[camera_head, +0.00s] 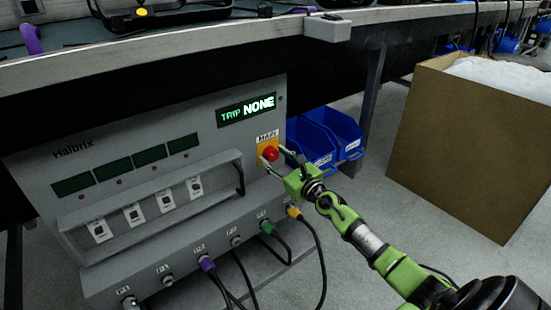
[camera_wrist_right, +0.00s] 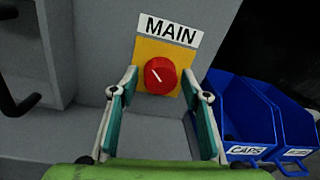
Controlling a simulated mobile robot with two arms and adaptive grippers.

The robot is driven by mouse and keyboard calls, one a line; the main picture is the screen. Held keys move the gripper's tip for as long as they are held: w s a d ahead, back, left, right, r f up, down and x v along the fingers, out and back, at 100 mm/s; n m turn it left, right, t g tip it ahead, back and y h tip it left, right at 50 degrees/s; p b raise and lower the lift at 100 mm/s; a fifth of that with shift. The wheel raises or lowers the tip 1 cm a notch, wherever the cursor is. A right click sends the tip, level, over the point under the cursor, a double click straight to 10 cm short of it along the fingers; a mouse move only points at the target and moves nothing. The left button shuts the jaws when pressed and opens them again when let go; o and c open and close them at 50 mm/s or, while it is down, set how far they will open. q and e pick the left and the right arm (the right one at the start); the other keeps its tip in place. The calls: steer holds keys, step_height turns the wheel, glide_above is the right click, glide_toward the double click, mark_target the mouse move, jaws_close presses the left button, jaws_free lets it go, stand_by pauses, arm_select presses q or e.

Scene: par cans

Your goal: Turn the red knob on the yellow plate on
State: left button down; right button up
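The red knob (camera_head: 270,153) sits on a yellow plate (camera_head: 267,141) at the right end of the grey panel box, below the lit "TRIP NONE" display. In the right wrist view the red knob (camera_wrist_right: 160,75) is round, with a white mark slanting to the upper left, and the yellow plate (camera_wrist_right: 144,52) has a "MAIN" label above it. My right gripper (camera_head: 278,158) is open and faces the knob. In the right wrist view its two fingers (camera_wrist_right: 167,82) stand apart, left and right of the knob, apparently not touching it. My left gripper is not in view.
The grey panel box (camera_head: 200,130) has a protruding handle bar and cables plugged in along its lower front. Blue bins (camera_head: 337,132) stand right of it. A cardboard box (camera_head: 470,140) stands further right. A table edge (camera_head: 180,45) runs above.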

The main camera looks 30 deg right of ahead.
steer(key=c, duration=0.7)
